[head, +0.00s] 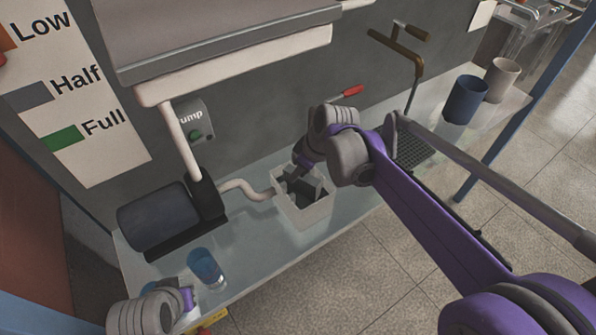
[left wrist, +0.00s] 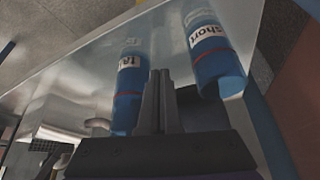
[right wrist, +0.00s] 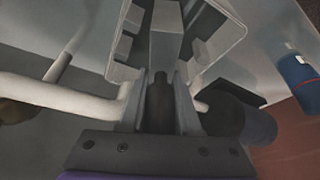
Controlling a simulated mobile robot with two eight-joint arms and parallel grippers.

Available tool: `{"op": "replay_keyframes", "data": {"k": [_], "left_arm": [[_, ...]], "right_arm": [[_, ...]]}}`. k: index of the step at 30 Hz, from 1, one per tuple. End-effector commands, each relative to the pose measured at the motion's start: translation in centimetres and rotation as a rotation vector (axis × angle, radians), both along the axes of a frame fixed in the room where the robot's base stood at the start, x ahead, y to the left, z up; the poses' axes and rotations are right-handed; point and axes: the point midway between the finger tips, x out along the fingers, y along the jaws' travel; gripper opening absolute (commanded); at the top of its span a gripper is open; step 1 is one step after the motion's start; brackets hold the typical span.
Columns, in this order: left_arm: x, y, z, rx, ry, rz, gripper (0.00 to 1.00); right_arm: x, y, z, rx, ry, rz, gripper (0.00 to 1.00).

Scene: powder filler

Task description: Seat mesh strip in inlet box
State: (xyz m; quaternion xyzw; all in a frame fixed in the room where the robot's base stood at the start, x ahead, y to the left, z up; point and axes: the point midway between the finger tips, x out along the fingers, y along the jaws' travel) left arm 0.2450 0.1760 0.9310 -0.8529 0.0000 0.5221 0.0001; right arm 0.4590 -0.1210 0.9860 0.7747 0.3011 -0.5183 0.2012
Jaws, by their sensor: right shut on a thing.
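The white inlet box (head: 312,218) stands open-topped on the bench, with grey pieces inside. My right gripper (head: 294,172) points down at its opening, from the back left side. In the right wrist view the gripper (right wrist: 161,100) is shut on a dark narrow piece, seemingly the mesh strip (right wrist: 160,97), mostly hidden between the fingers. The box rim (right wrist: 243,22) and a grey block (right wrist: 165,45) show just past the fingertips. I cannot tell how deep the strip sits. My left gripper (head: 188,297) is shut and empty near the front left; its fingers (left wrist: 158,85) show together.
A pale hose (head: 245,188) joins the box to a dark pump cylinder (head: 155,215). A dark grate (head: 415,150), a blue cup (head: 466,100) and a beige cup (head: 501,79) are at the right.

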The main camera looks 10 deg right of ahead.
Motion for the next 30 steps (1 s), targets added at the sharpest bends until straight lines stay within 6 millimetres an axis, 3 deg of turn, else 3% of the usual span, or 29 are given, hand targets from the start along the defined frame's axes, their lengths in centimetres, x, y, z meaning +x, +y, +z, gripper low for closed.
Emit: {"op": "replay_keyframes", "data": {"k": [10,11,15,25,30], "left_arm": [[-0.1,0.0,-0.3,0.0,0.002,0.0,0.0],[-0.1,0.0,-0.2,0.0,0.001,0.0,0.0],[-0.1,0.0,-0.2,0.0,0.001,0.0,0.0],[0.0,0.0,-0.1,0.0,0.0,0.0,0.0],[0.1,0.0,0.2,0.0,-0.002,0.0,0.0]], "right_arm": [[0.0,0.0,-0.4,0.0,0.0,0.0,0.0],[0.0,0.0,-0.3,0.0,0.0,0.0,0.37],[0.0,0.0,-0.2,0.0,0.0,0.0,0.62],[0.0,0.0,-0.1,0.0,0.0,0.0,0.62],[-0.4,-0.4,1.5,0.0,-0.001,-0.001,0.62]]}}
